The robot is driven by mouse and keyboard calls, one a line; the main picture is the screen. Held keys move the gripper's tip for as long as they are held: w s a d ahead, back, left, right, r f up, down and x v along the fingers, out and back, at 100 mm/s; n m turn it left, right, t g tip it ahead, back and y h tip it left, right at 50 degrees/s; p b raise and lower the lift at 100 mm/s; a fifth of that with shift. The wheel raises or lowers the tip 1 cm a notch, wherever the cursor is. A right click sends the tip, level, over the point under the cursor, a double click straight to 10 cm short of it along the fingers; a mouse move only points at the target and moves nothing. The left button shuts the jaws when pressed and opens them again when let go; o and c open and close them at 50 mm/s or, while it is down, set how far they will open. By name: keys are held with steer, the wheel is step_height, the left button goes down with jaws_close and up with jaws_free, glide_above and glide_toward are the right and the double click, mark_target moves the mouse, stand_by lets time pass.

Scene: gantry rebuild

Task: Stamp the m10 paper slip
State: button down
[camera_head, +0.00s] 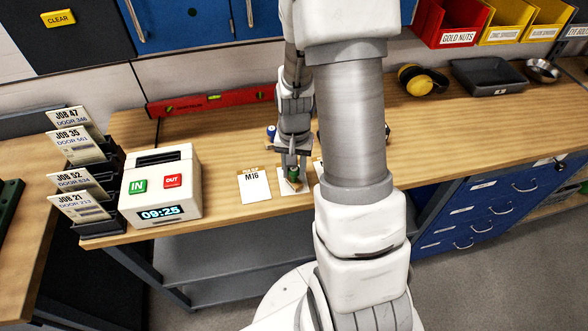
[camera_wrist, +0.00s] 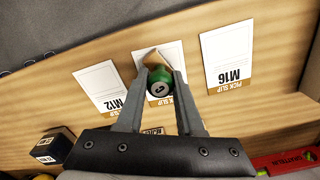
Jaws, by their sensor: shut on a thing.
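My gripper (camera_wrist: 157,95) is shut on a green-handled stamp (camera_wrist: 160,80) with a wooden base, seen from above in the wrist view. The stamp (camera_head: 293,173) is over the middle paper slip (camera_head: 284,186), a white slip between two others. In the wrist view, the jaws and stamp cover much of this middle slip (camera_wrist: 173,56), and its label is hidden. The stamp's base looks at or just above the paper; I cannot tell if it touches. The M16 slip (camera_wrist: 228,55) lies to the right and the M12 slip (camera_wrist: 100,88) to the left in the wrist view.
A white time clock (camera_head: 160,185) and a black card rack (camera_head: 102,215) stand left on the wooden bench. A red level (camera_head: 210,101) lies at the back. A dark box (camera_wrist: 52,146) is near my gripper. Yellow earmuffs (camera_head: 416,80) and a black tray (camera_head: 488,76) are at right.

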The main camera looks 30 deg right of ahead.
stand_by(0.4)
steer(key=shift+r+p, duration=2.6)
steer(key=shift+r, duration=0.95)
steer(key=shift+w+f, duration=0.1)
